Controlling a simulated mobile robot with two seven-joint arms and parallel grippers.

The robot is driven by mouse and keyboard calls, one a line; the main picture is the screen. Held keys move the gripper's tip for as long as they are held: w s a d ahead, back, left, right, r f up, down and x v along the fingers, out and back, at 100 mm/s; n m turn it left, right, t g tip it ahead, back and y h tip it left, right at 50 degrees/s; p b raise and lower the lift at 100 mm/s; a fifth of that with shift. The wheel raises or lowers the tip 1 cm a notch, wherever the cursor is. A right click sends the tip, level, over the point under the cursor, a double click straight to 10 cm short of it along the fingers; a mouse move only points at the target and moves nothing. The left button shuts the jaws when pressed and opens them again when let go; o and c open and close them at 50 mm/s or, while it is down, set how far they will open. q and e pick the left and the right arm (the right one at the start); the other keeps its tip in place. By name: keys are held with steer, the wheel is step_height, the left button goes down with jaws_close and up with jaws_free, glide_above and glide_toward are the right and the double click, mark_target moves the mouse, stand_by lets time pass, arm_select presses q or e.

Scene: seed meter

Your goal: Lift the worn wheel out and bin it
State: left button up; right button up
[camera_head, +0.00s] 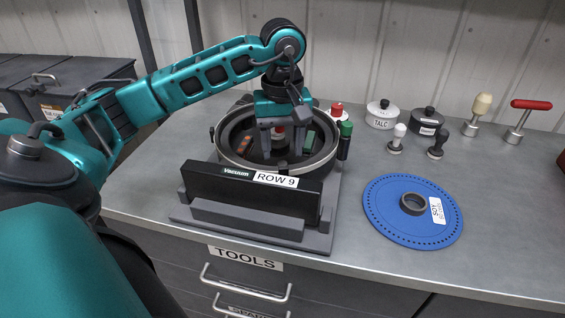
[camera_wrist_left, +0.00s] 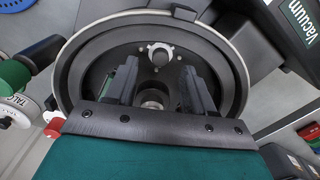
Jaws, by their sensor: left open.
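The round seed meter (camera_head: 327,153) stands on a grey base behind a black block labelled "Vacuum" and "ROW 9" (camera_head: 250,190). My left gripper (camera_head: 281,143) points down into its bowl with its fingers apart. In the left wrist view the fingers (camera_wrist_left: 158,92) are spread inside the dark bowl, whose pale rim (camera_wrist_left: 68,62) surrounds them. A short grey cylinder (camera_wrist_left: 152,98) shows between the fingers, and a light grey round part (camera_wrist_left: 160,50) sits beyond them. I cannot tell which part is the worn wheel. My right gripper is not in view.
A blue disc labelled "SOY" (camera_head: 385,215) lies on the bench at right. Behind it stand a TALC pot (camera_head: 381,115), a dark pot (camera_head: 427,121) and several handled tools. Grey labelled containers (camera_head: 65,85) stand at left.

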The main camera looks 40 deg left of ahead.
mark_target(282, 163)
arm_select(q)
step_height(282, 163, down, 3)
steer(key=shift+s+d+f, duration=0.1)
steer(key=shift+f, duration=0.05)
steer(key=shift+c, duration=0.2)
jaws_close()
